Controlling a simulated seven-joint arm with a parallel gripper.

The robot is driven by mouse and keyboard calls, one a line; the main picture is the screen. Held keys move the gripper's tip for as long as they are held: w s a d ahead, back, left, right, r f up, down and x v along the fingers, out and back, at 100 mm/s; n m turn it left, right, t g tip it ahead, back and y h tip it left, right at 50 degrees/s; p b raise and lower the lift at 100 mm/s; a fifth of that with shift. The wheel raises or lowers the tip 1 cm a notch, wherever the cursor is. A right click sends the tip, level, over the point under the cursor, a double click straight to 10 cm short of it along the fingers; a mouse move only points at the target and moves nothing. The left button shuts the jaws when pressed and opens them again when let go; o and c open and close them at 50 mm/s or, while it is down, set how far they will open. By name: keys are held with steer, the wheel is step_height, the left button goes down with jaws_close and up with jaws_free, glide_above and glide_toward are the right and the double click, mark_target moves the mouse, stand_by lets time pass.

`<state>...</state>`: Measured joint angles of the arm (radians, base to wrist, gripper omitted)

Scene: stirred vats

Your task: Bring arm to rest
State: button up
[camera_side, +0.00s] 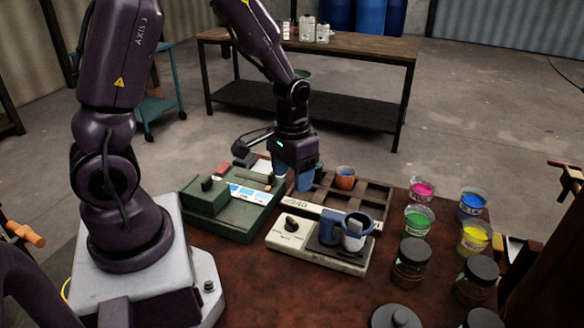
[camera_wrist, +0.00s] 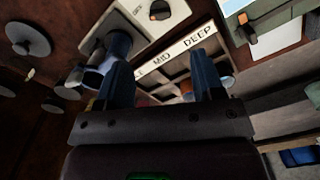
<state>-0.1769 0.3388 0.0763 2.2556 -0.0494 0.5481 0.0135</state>
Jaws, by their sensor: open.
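My gripper (camera_side: 300,180) hangs from my arm above the left end of the dark wooden rack (camera_side: 374,194), near the green machine (camera_side: 222,222). In the wrist view its two blue fingers (camera_wrist: 164,88) are spread apart with nothing between them. The rack sits beyond the fingers, its label strip showing the words MID and DEEP. An orange-and-blue cup (camera_side: 345,178) stands in a rack compartment. The other compartments that I can see look empty.
A cream stirrer unit (camera_side: 288,238) with a black knob holds a grey-white cup (camera_side: 355,236) beside a blue bracket. Cups of pink (camera_side: 422,190), blue, green and yellow paint stand at the right. Dark-lidded jars (camera_side: 410,262) stand in front. A workbench (camera_side: 330,46) is behind.

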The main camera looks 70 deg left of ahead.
steer(key=shift+r, duration=0.6)
steer(key=shift+s, duration=0.1)
steer(key=s+d+r+m+t, duration=0.1)
steer(key=s+d+r+t, duration=0.1)
steer(key=s+r, duration=0.3)
steer(key=s+d+r+m+t, duration=0.2)
steer(key=s+d+r+t, duration=0.1)
steer(key=r, duration=1)
steer(key=shift+s+d+r+t, duration=0.35)
steer(key=shift+s+d, duration=0.55)
steer(key=shift+d, duration=0.3)
